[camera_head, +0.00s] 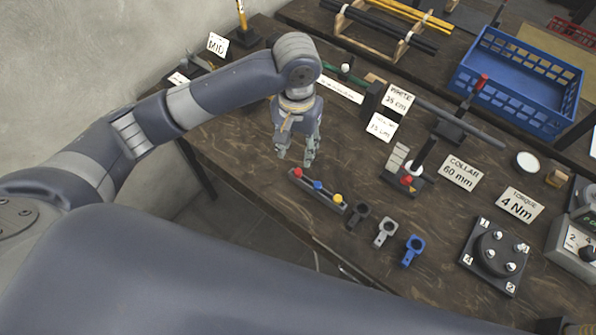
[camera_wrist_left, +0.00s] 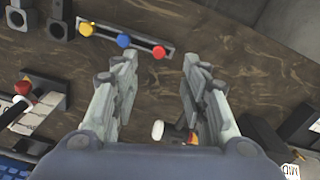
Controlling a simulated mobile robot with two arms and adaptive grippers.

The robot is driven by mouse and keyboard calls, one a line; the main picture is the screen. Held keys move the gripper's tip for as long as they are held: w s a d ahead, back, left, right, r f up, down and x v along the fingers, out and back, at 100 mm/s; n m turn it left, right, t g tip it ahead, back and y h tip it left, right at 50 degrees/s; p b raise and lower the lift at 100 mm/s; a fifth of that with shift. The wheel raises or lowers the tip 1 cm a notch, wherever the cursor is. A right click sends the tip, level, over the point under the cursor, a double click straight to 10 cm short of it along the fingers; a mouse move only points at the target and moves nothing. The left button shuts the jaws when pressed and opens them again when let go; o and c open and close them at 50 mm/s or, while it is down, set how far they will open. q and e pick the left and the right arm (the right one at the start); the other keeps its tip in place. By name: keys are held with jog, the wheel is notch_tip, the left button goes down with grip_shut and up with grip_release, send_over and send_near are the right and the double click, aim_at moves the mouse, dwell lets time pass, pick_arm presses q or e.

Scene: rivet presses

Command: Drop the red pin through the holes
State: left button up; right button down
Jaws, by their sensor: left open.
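My left gripper (camera_head: 296,160) is open and empty, just behind the rack's red end. In the left wrist view the red pin (camera_wrist_left: 159,52) shows beyond the gap between the open fingers (camera_wrist_left: 160,75), apart from them. Dark, grey and blue ring-ended brackets (camera_head: 384,232) stand right of the rack. My right gripper is not in view.
A dark fixture (camera_head: 408,182) with a red knob and pale blocks stands right of the gripper. Label cards (camera_head: 380,126), a blue crate (camera_head: 515,85) and a black plate with a round hub (camera_head: 495,255) lie farther right. Bare wood (camera_head: 240,165) lies left of the gripper.

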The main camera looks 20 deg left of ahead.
pick_arm(q)
send_over(298, 172)
notch_tip(298, 172, down, 5)
jog(key=shift+a+r, duration=0.1)
jog(key=shift+r, duration=0.1)
jog(key=shift+f+p, duration=0.75)
jog(key=shift+f, duration=1.9)
jog(key=c, duration=0.8)
